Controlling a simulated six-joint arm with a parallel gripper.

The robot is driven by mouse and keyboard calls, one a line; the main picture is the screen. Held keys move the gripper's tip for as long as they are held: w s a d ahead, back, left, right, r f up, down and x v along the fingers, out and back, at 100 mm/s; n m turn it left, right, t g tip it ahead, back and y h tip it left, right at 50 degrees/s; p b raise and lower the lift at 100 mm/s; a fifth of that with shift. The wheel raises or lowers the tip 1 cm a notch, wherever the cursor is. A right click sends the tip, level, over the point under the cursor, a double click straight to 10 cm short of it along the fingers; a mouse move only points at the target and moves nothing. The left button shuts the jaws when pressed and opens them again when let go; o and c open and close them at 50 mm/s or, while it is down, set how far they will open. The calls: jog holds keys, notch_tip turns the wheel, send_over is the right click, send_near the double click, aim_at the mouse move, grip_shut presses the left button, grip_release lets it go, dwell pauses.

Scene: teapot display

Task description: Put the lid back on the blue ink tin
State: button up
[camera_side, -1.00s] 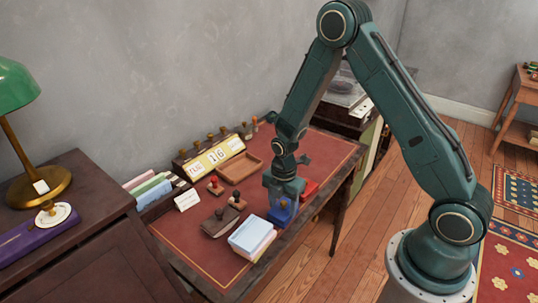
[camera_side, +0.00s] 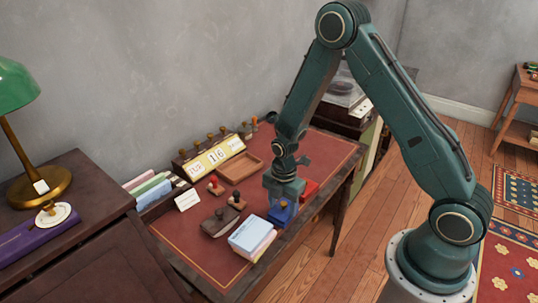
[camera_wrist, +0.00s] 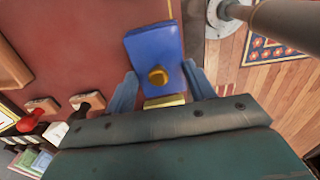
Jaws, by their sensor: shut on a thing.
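The blue lid (camera_wrist: 150,48) is a flat blue plate with a gold knob (camera_wrist: 157,77) in the wrist view. My gripper (camera_wrist: 161,86) has one finger on each side of its near end and is shut on it. A gold bar-like part (camera_wrist: 164,101) shows just below the lid, near the gripper palm. In the side view, my gripper (camera_side: 284,190) points down over the blue ink tin (camera_side: 281,214) near the front edge of the red desk top. The lid and tin merge there, so I cannot tell whether the lid is seated.
A red box (camera_side: 309,188) is close to the right of my gripper. A pale stack of pads (camera_side: 252,238), a dark blotter (camera_side: 220,221) and small stamps (camera_side: 215,185) lie to the left. A wooden tray (camera_side: 240,167) is behind. Bare red desk top (camera_side: 325,150) is at the back right.

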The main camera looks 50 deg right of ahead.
dwell(0.3)
jog(key=o, duration=1)
jog(key=shift+o, duration=0.6)
jog(key=o, duration=0.4)
jog(key=shift+r, duration=0.15)
jog(key=shift+r, duration=3.3)
